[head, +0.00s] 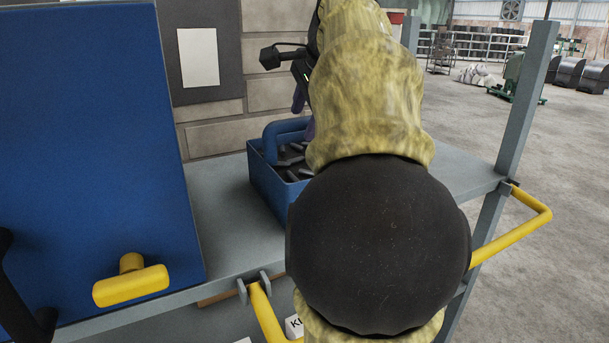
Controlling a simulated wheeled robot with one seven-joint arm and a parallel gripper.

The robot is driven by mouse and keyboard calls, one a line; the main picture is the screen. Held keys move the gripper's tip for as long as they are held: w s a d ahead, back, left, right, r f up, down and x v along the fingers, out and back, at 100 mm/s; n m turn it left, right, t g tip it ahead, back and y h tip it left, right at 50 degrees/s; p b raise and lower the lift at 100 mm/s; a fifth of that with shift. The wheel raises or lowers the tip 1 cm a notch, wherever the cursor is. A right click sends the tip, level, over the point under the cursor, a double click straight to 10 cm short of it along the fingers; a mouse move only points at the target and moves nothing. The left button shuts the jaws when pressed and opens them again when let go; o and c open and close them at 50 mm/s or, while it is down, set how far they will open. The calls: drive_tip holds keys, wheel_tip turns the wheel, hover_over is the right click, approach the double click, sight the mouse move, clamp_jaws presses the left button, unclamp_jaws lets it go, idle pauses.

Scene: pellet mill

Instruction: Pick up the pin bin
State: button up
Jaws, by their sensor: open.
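The pin bin (268,190) is a blue open box on the grey shelf, with dark metal pieces inside. Its thick blue handle (284,129) arches over the top. Its right part is hidden behind my arm. My gripper (304,114) is just above the bin, by the right end of the handle. Its purple fingers show only in part, and the rest is hidden by my arm's yellow sleeve. The gripper is open. I cannot tell whether the fingers are around the handle or only beside it.
A large blue panel (85,150) with a yellow knob (131,283) stands left of the bin. The grey shelf (225,225) is bare between them. A yellow rail (512,234) and grey post (527,100) are at the right. A block wall (222,138) stands behind.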

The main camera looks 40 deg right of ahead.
sight(302, 126)
drive_tip(key=shift+p+x, duration=0.3)
drive_tip(key=shift+x, duration=1.2)
drive_tip(key=shift+w+d, duration=0.1)
drive_tip(key=shift+w, duration=0.15)
drive_tip(key=shift+s, duration=0.2)
drive_tip(key=shift+c, duration=0.5)
drive_tip(key=shift+s+r, duration=0.1)
drive_tip(key=c, duration=0.3)
clamp_jaws()
drive_tip(key=shift+f, duration=0.2)
